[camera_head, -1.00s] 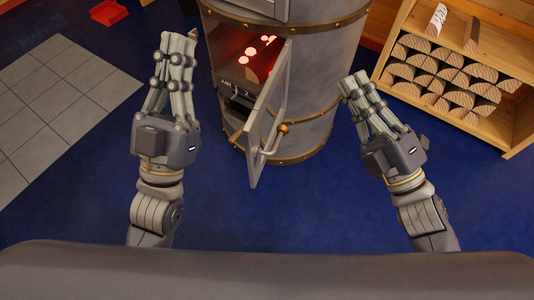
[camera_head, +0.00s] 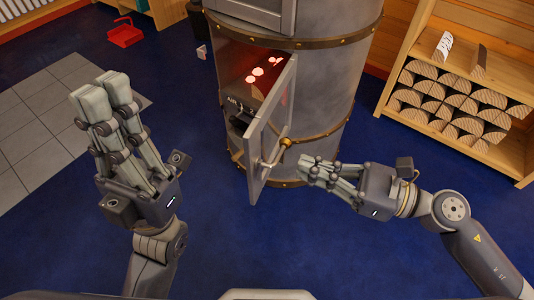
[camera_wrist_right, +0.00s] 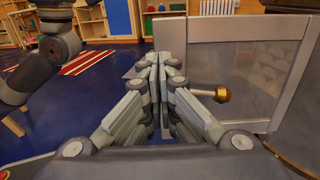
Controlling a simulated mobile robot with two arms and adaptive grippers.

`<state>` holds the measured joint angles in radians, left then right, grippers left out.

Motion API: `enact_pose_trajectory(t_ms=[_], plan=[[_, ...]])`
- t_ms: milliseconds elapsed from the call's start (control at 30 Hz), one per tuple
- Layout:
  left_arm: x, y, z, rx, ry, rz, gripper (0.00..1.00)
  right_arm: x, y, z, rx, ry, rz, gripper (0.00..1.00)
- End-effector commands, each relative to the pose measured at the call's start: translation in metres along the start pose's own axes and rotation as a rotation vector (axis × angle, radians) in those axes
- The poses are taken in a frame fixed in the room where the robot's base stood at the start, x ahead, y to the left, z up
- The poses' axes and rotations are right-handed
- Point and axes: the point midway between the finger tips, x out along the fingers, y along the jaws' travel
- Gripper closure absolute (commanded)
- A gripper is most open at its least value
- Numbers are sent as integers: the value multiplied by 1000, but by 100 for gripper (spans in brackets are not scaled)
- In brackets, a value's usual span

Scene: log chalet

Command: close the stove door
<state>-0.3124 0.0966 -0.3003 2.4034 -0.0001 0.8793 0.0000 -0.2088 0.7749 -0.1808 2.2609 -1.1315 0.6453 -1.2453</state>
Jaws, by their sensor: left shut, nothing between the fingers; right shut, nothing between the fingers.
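The stove (camera_head: 335,80) is a grey metal cylinder with brass bands. Its door (camera_head: 266,140) stands open, swung out toward me, and glowing embers (camera_head: 262,72) show in the firebox. A brass-knobbed handle (camera_head: 286,142) sticks out from the door's right face. My right gripper (camera_head: 304,168) is shut and empty, pointing left, just right of the door and slightly below the knob. In the right wrist view the door panel (camera_wrist_right: 250,65) and knob (camera_wrist_right: 222,94) lie right of the fingers; contact cannot be told. My left gripper (camera_head: 104,92) is shut and empty, left of the stove.
A wooden shelf (camera_head: 470,145) with several stacked logs (camera_head: 450,105) stands at the right. Grey floor tiles (camera_head: 40,130) lie at the left, and a red dustpan (camera_head: 125,36) is at the back left. The blue floor before the stove is clear.

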Motion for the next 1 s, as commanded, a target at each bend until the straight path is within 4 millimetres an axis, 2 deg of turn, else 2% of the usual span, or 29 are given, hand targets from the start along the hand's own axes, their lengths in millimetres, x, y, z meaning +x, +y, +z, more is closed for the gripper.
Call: enact_pose_trajectory(t_ms=[300,500,700,1000], plan=[[0,0,-2,-2,-10,-5,100,52,0,3,-2,-5,1,100],[-1,0,-2,-3,-14,-7,100,78,0,1,1,-3,0,100],[-3,0,-1,-3,-26,-10,100,87,0,0,2,-2,0,100],[-4,0,-1,-3,-28,-10,100,88,0,0,2,-1,-1,100]])
